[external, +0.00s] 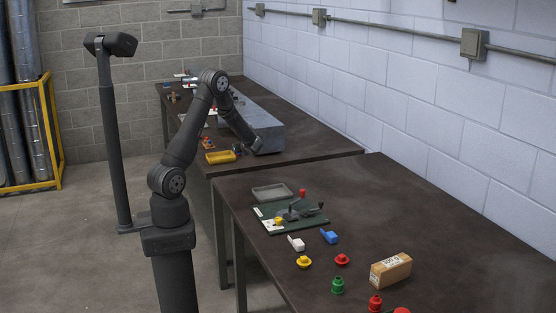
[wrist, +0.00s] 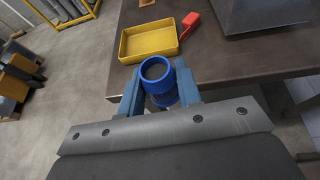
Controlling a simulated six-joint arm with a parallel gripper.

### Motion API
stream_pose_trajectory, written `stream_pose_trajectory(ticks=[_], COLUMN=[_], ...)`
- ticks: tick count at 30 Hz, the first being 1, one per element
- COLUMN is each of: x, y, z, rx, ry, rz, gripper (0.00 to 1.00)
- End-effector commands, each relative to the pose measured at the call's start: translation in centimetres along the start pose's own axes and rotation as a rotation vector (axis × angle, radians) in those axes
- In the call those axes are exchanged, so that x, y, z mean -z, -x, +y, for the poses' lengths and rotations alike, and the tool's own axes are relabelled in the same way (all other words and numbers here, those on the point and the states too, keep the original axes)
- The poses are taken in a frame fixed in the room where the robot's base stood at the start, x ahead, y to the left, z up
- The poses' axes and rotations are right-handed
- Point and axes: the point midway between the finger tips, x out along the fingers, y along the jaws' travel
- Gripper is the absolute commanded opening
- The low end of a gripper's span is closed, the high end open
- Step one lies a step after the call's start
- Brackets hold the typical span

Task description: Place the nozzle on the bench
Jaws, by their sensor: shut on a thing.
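The nozzle (wrist: 159,88), a blue hollow cylinder with a round open mouth, is between the two blue fingers of my gripper (wrist: 158,90) in the wrist view. The fingers are shut on its sides, and its mouth faces up toward the camera. My gripper (external: 239,149) is small in the external view, low by the front edge of the far bench (external: 310,151), between the yellow tray and the grey metal duct. The nozzle is hard to make out there. I cannot tell whether the nozzle touches the bench.
A yellow tray (wrist: 149,41) lies just beyond the nozzle, with a red piece (wrist: 190,22) at its right corner. The grey metal duct (external: 263,132) stands behind my gripper. The near bench (external: 460,240) holds several coloured parts and a cardboard box (external: 390,271).

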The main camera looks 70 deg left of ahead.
Motion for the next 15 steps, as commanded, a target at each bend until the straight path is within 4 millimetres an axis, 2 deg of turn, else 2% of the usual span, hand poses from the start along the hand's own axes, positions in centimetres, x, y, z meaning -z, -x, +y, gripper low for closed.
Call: stream_pose_trajectory(ticks=[9,15], x=[1.5,2.0], y=[-7.9,-11.2], z=[2.5,3.4], rx=[-0.006,-0.004], ry=[0.000,0.000], rz=[0.002,0.001], gripper=[0.06,0.06])
